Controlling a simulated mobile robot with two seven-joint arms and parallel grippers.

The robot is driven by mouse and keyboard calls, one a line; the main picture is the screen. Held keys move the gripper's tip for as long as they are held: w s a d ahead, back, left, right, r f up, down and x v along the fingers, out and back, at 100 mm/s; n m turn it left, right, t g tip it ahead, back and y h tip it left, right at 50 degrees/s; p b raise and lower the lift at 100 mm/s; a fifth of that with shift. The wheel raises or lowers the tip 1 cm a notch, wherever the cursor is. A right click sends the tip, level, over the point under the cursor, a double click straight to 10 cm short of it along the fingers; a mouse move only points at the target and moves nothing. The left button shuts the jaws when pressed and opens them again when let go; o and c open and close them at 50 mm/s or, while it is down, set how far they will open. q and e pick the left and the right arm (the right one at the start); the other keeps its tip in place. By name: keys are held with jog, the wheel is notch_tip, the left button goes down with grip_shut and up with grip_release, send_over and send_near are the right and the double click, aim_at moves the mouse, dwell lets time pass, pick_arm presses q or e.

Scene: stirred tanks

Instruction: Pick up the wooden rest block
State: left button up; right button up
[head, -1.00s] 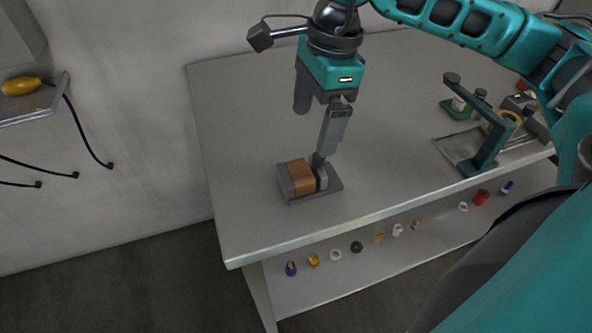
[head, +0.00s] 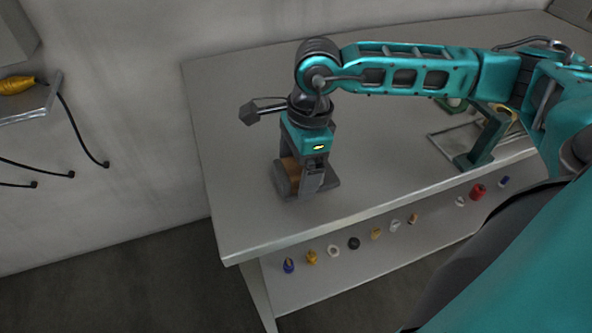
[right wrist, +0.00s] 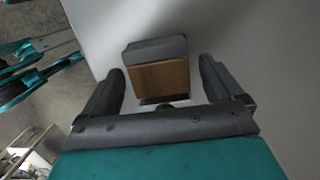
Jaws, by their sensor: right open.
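The wooden rest block (head: 290,167) is brown and sits on a small dark grey base (head: 331,183) near the front left of the table; my right gripper hides much of it in the head view. My right gripper (head: 300,184) points down at it. In the right wrist view the block (right wrist: 163,78) shows a brown face beside a dark grey part. The right gripper's two fingers (right wrist: 161,72) are open, one on each side of the block, with a visible gap to each. My left gripper is not in view.
The grey table (head: 235,130) is bare around the base. A teal stand (head: 483,142) on a tray is at the right. A wall shelf (head: 35,103) with a yellow tool is at the left.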

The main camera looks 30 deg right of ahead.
jog(key=shift+c, duration=0.2)
jog(key=c, duration=1)
jog(key=shift+r, duration=0.15)
